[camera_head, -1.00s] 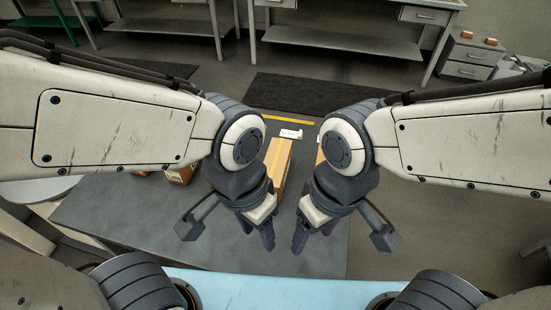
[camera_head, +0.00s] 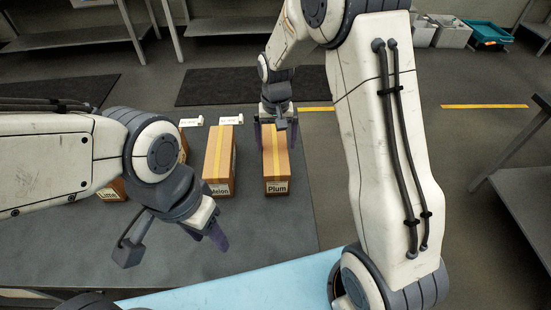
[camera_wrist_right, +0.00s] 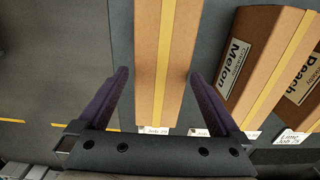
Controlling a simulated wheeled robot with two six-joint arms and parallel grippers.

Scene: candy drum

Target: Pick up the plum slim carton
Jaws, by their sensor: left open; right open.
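The plum slim carton (camera_head: 276,168) is a long brown box with a yellow tape stripe and a "Plum" label on its near end. It lies on the grey table at the right of the row. My right gripper (camera_head: 274,135) is open above the carton's far end. In the right wrist view the carton (camera_wrist_right: 165,70) runs between the two open fingers of the gripper (camera_wrist_right: 158,95), with a gap on each side. My left gripper (camera_head: 212,232) is open and empty over the table's front part, left of the plum carton.
The melon carton (camera_head: 218,165) stands just left of the plum carton, with a gap between. A lime carton (camera_head: 112,190) is further left, and a peach carton (camera_wrist_right: 300,75) shows in the wrist view. Small white tags lie behind the cartons. The grey table (camera_head: 270,225) is bare in front.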

